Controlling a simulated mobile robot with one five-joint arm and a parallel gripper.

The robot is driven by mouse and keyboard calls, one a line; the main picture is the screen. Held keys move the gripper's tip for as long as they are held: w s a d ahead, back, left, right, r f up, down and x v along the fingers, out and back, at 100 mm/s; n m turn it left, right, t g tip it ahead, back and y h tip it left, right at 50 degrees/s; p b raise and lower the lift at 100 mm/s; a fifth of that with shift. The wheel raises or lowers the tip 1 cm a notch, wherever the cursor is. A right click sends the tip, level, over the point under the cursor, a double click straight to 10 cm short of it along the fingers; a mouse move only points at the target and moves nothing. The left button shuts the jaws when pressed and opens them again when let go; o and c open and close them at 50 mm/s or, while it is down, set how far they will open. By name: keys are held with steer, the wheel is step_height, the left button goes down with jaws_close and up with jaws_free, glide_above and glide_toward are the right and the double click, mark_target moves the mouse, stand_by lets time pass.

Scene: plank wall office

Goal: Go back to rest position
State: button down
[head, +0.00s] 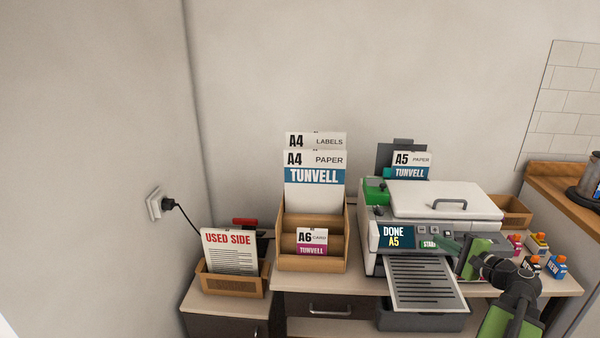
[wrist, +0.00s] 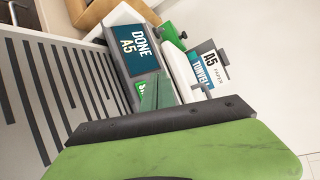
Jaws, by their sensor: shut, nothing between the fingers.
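My gripper (head: 447,248) is at the front of the printer (head: 440,205), with its fingers shut beside the START button, which they partly cover. Its green tip also shows in the wrist view (wrist: 158,95), in front of the printer's panel. The screen (head: 394,236) reads "DONE A5"; it also shows in the wrist view (wrist: 133,45). My gripper holds nothing.
A wooden rack (head: 312,265) with A4 and A6 packs stands left of the printer. A "USED SIDE" box (head: 235,283) sits farther left. Several small ink bottles (head: 557,266) stand right of my arm. A wooden counter (head: 560,185) is at the right. The wall above is clear.

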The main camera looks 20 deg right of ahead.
steer(key=w+a+f+n, duration=0.1)
steer(key=a, duration=0.1)
steer(key=w+a+f+g+y, duration=0.1)
steer(key=w+a, duration=0.1)
steer(key=w+a+f+n+g+y, duration=0.1)
steer(key=a, duration=0.2)
steer(key=shift+w+a+f+n, duration=0.1)
steer(key=shift+w+f+n, duration=0.05)
steer(key=shift+n, duration=0.15)
steer(key=a+f+n+g+h, duration=0.1)
steer(key=a+f+n+g, duration=0.35)
steer(key=a, duration=0.75)
steer(key=a+f+n+g+h, duration=0.1)
steer(key=a+f+n+g, duration=0.4)
steer(key=a, duration=0.7)
steer(key=a+f+n+g, duration=0.4)
steer(key=a+f+n, duration=0.2)
steer(key=a, duration=0.6)
step_height(320, 180, up, 12)
steer(key=a+n+h+p, duration=0.2)
steer(key=p, duration=1)
steer(key=shift+p, duration=0.4)
